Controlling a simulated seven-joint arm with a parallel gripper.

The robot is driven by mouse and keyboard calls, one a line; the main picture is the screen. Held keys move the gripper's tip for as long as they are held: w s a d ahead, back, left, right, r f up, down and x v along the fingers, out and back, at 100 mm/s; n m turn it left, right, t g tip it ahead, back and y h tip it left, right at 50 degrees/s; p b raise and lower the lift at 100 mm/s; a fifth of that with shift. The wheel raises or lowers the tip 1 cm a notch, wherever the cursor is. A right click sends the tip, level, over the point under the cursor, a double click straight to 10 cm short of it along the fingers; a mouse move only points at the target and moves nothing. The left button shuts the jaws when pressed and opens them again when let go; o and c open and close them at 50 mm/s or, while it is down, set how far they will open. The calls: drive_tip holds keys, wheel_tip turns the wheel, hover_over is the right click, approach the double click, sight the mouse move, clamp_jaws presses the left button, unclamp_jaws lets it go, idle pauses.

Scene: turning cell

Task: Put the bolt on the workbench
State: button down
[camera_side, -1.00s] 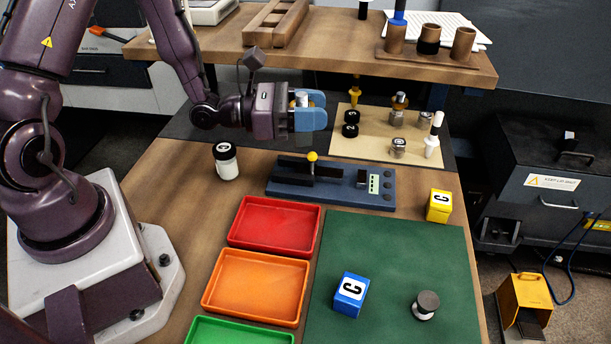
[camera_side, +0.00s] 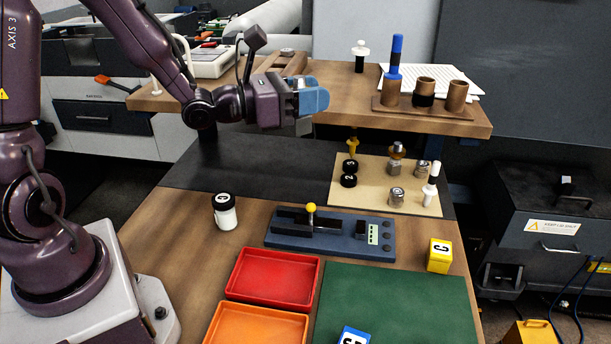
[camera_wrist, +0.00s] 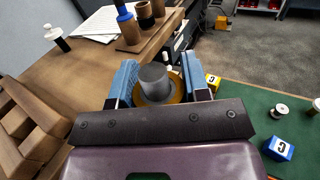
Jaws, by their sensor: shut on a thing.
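My gripper (camera_side: 310,97) is raised at the front edge of the upper wooden shelf in the side view. Its blue fingers are shut on a part with a grey round top (camera_wrist: 153,78) and a brass-coloured ring, seen from above in the wrist view. A similar brass-and-steel part (camera_side: 396,156) stands on the beige mat. The wooden workbench (camera_side: 178,228) lies below and nearer.
The shelf (camera_side: 455,122) bears a tube rack (camera_side: 430,110), papers and a wooden tray. The beige mat (camera_side: 380,207) holds several small parts. A blue fixture (camera_side: 283,240), a white jar (camera_side: 225,213), red (camera_side: 272,278) and orange trays and a green mat (camera_side: 400,295) occupy the bench.

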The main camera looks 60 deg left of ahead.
drive_tip(key=w+d+f+m+g+h, duration=0.2)
drive_tip(key=d+f+m+g+h, duration=0.25)
drive_tip(key=d+f, duration=0.65)
drive_tip(key=w+d+f+m+g+h, duration=0.3)
drive_tip(key=d+f+h, duration=0.2)
drive_tip(key=d+f, duration=0.6)
drive_tip(key=shift+s+d+f, duration=0.1)
drive_tip(key=shift+d+f, duration=0.3)
drive_tip(key=shift+f, duration=0.3)
drive_tip(key=shift+d+f, duration=0.35)
drive_tip(key=shift+f, duration=0.3)
drive_tip(key=shift+s+d+f, duration=0.1)
drive_tip(key=shift+d+f, duration=0.3)
drive_tip(key=shift+f, duration=0.3)
drive_tip(key=shift+f, duration=0.4)
drive_tip(key=c, duration=0.5)
unclamp_jaws()
drive_tip(key=shift+f, duration=0.15)
drive_tip(key=shift+a, duration=0.1)
